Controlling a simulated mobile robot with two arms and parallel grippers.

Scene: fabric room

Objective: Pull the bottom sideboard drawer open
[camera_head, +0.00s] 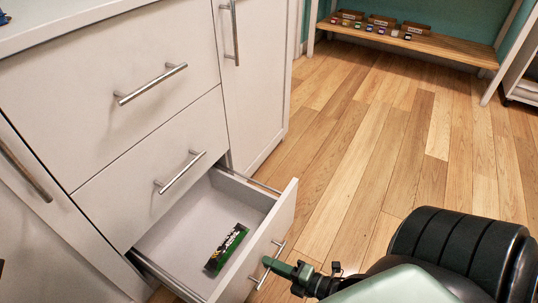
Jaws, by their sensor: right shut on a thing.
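The bottom sideboard drawer (182,239) is pulled well out from the white sideboard (100,140), so its inside shows. A small dark box with green markings (226,248) lies in it. The drawer's metal bar handle (276,250) is on the front panel. My right gripper (275,264) reaches in from the lower right and is shut on this handle. The drawers above, with bar handles (180,172), are shut. My left gripper is not in view.
Wooden floor (340,160) is clear to the right of the drawer. A low wooden shelf (420,41) with small boxes and jars stands at the back. A white rack edge (520,75) is at the far right.

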